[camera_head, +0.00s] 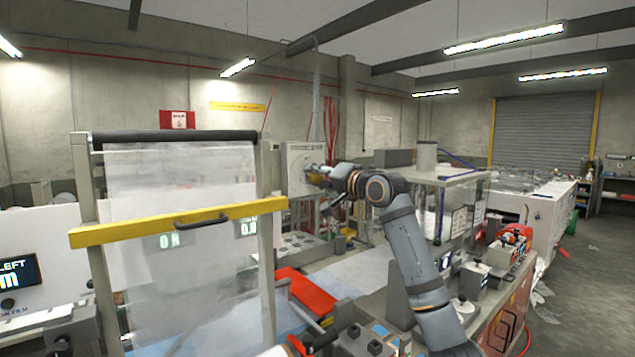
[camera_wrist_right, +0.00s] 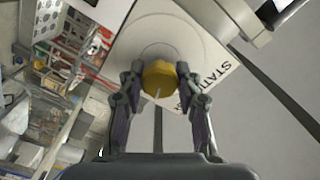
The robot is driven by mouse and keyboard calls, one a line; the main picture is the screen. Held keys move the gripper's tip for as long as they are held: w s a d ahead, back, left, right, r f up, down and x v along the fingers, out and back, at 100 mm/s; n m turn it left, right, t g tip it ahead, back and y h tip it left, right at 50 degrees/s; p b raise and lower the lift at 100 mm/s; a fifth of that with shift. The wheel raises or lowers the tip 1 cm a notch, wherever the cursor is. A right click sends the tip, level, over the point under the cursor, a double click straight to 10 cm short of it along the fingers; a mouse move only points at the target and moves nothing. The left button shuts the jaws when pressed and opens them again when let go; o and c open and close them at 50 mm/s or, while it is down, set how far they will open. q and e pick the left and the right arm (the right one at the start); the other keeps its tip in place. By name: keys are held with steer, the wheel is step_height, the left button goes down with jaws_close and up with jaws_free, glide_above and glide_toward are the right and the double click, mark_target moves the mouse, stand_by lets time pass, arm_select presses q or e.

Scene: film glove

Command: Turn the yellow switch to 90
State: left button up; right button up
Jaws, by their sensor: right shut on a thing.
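The yellow switch (camera_wrist_right: 160,78) is a round knob with a pale pointer line, set on a light grey disc (camera_wrist_right: 166,45) on a white panel. In the right wrist view my right gripper (camera_wrist_right: 160,85) has its two fingers on either side of the knob and is shut on it. In the head view the panel (camera_head: 298,158) stands beyond the middle of the scene, with my right gripper (camera_head: 318,174) at its front and the knob partly covered by it. Any degree marks around the knob are too small to read.
A clear film sheet in a frame with a yellow bar (camera_head: 180,222) stands at the left front. A red block (camera_head: 305,291) lies near the middle. A bench with small devices (camera_head: 475,285) is at the right, with open floor (camera_head: 590,290) beyond.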

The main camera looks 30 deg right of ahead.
steer(key=shift+m+b, duration=0.75)
steer(key=shift+m, duration=1.45)
steer(key=o, duration=1.2)
